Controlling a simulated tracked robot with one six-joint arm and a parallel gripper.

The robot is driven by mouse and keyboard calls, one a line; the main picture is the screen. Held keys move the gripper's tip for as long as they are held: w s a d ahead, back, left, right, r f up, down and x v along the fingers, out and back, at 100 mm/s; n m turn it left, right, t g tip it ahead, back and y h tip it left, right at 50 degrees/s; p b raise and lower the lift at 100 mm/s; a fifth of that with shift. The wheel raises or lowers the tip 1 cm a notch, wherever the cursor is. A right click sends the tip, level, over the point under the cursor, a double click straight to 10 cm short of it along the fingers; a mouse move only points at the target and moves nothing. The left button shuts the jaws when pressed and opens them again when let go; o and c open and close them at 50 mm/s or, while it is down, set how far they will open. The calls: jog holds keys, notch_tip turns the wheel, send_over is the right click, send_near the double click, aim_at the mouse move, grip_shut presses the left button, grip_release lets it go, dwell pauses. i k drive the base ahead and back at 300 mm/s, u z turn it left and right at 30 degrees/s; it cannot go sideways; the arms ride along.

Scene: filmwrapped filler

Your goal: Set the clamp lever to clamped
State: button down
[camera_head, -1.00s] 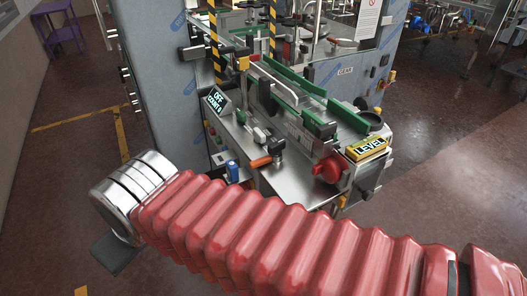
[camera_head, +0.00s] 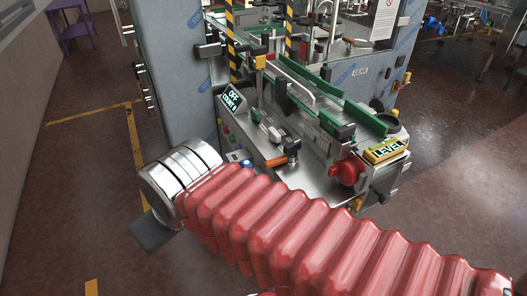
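A lever with an orange handle (camera_head: 276,161) sits on the metal deck of the machine, its handle pointing left from a dark and silver pivot. I cannot read a label marking it as the clamp lever. My arm, in a ribbed red sleeve with a silver end, crosses the foreground in front of the machine. A dark flat piece (camera_head: 151,231) shows below the silver end, at the left, apart from the lever. It may be part of my gripper; no fingertips can be made out. The lower front of the machine is hidden behind my arm.
A red knob (camera_head: 348,170) and a yellow LEVEL sign (camera_head: 387,150) stand at the deck's right end. A small display (camera_head: 232,100) reads OFF and COUNT. Green guide rails (camera_head: 310,78) run along the conveyor. Floor at left is clear up to a purple table (camera_head: 72,22).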

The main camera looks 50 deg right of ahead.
aim_at(282, 159)
jog(key=i, duration=1)
